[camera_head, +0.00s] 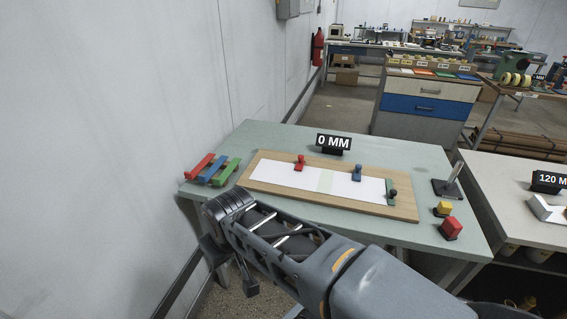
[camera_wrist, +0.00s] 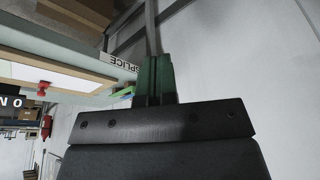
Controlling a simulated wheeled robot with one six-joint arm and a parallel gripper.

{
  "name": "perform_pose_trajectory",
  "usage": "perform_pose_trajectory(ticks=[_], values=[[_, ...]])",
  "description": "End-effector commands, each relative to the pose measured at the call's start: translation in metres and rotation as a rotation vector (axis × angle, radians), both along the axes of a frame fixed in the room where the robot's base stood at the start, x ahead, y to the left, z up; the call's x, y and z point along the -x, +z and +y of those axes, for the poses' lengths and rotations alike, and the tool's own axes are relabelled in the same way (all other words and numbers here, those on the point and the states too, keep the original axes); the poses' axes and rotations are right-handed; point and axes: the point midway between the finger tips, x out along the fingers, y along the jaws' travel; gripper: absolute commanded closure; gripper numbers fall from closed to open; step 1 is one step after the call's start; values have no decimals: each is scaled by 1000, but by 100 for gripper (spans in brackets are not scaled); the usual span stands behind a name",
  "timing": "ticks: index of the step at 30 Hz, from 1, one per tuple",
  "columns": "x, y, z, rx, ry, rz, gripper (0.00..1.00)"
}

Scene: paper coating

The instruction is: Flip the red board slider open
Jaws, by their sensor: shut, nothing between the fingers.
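The red slider (camera_head: 299,162) stands at the back edge of the wooden board (camera_head: 262,194), left of its middle. A red piece, apparently the same slider, shows at the left in the wrist view (camera_wrist: 43,88), with a pale sheet beside it. My gripper (camera_wrist: 154,62) has its fingers together with nothing between them. It is off the table's left front edge, apart from the red slider. In the head view my arm hides part of the table's front, and the fingertips are not clear there.
A white sheet (camera_head: 275,174) lies on the board, with a blue slider (camera_head: 357,173) and a dark green slider (camera_head: 391,193). Red, blue and green bars (camera_head: 213,170) lie left of the board. Yellow (camera_head: 443,208) and red (camera_head: 451,227) blocks stand right. A wall is close at left.

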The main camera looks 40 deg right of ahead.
Motion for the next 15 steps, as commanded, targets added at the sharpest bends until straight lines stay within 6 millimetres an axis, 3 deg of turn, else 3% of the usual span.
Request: perform_pose_trajectory(ticks=[8, 11, 15], values=[[-2, -3, -5, 25, 9, 7, 100], [-9, -12, -23, 123, 47, 33, 100], [-30, -29, -78, 399, 181, 126, 100]])
